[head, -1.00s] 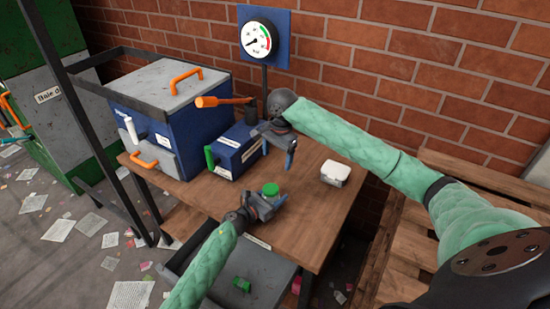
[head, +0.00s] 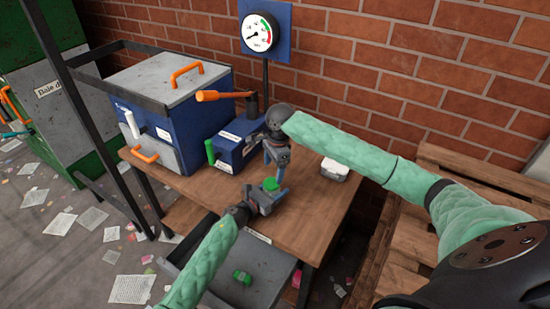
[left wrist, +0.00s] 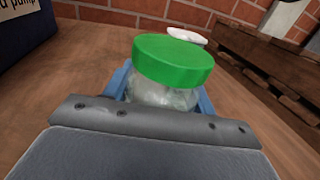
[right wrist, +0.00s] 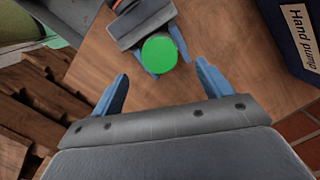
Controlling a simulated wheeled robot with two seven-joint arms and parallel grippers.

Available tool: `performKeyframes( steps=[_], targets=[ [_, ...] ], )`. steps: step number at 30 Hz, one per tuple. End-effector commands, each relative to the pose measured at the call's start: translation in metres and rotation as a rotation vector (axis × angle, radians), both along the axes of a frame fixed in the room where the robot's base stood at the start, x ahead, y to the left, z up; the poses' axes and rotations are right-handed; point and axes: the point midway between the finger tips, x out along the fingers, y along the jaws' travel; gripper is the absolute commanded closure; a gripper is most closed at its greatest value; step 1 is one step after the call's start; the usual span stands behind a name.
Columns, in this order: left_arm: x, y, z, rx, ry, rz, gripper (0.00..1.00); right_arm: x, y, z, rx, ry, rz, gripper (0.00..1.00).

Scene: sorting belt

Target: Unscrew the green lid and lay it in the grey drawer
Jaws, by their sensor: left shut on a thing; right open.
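The green lid (head: 270,184) sits on top of a clear jar (left wrist: 163,95) standing on the wooden table. My left gripper (head: 268,198) is shut around the jar's body, below the lid. The lid fills the middle of the left wrist view (left wrist: 173,60). My right gripper (right wrist: 163,88) is open and empty, pointing down above and slightly behind the jar. In the right wrist view the lid (right wrist: 159,54) lies ahead, beyond the fingertips.
A blue hand pump box (head: 238,145) with an orange-handled lever (head: 222,96) stands behind the jar. A larger blue box with a grey lid (head: 168,75) is at the left. A white block (head: 334,169) sits to the right. A gauge (head: 258,33) stands at the back.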

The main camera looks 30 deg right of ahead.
Motion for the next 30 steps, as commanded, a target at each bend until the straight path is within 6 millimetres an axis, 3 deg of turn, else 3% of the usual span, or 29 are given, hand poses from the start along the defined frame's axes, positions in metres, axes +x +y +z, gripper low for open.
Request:
performKeyframes(
  steps=[3, 10, 23, 30],
  targets=[
    [0.0, 0.0, 0.0, 0.0, 0.0, 0.0, 0.85, 0.0, 0.002, -0.02, 0.0, 0.003, 0.0, 0.22],
    [0.0, 0.0, 0.0, 0.0, 0.0, 0.0, 0.85, 0.0, 0.005, -0.044, -0.001, 0.001, 0.001, 0.22],
    [0.0, 0.0, 0.0, 0.0, 0.0, 0.0, 0.85, 0.0, 0.006, -0.053, 0.0, 0.0, 0.001, 0.22],
    [0.0, 0.0, 0.0, 0.0, 0.0, 0.0, 0.85, 0.0, 0.006, -0.053, 0.0, 0.001, 0.001, 0.65]
  ],
)
